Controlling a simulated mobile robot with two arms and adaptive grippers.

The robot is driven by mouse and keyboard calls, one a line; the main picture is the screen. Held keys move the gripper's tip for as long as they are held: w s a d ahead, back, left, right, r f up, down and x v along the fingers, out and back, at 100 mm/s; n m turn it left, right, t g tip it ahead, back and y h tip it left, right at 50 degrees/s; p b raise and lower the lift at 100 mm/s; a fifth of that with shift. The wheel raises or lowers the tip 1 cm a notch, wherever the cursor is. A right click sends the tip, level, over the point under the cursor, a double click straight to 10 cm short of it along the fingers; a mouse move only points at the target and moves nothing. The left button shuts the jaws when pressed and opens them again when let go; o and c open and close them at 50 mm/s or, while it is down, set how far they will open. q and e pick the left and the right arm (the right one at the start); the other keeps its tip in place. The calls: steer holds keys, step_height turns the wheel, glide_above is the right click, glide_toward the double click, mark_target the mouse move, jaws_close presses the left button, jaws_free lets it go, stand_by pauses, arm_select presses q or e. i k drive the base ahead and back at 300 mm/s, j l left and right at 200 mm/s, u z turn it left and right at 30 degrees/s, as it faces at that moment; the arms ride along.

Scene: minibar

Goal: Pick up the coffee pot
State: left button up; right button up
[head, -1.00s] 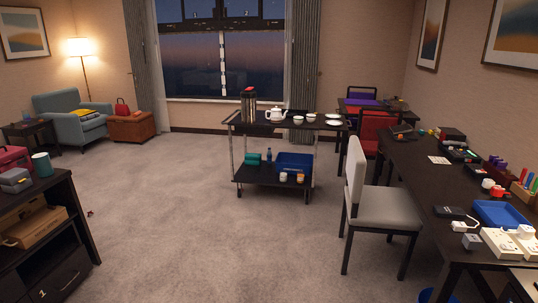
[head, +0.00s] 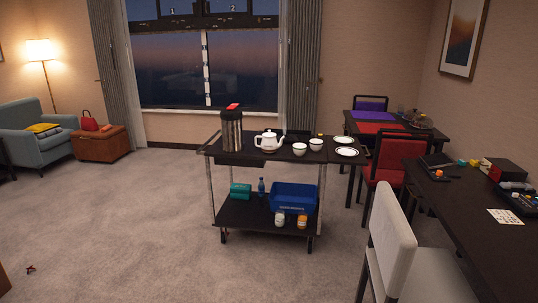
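A dark serving cart (head: 222,157) stands ahead, near the window. On its top, toward the left, is a tall metallic coffee pot (head: 232,131) with a black top and a red part on the lid. It stands upright. Right of it is a rounded white pot (head: 268,142) with a spout, handle and lid, also upright. Which of the two the task means is not certain from the picture. Neither of my grippers is in view, and nothing touches either pot.
White cups (head: 300,149) and plates (head: 346,152) share the cart top. A blue bin (head: 294,198) and jars sit on its lower shelf. A pale chair (head: 393,240) and dark desk (head: 470,220) block the right. Carpet (head: 130,230) is open in front and left.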

mark_target(269, 145)
steer(key=i, duration=2.15)
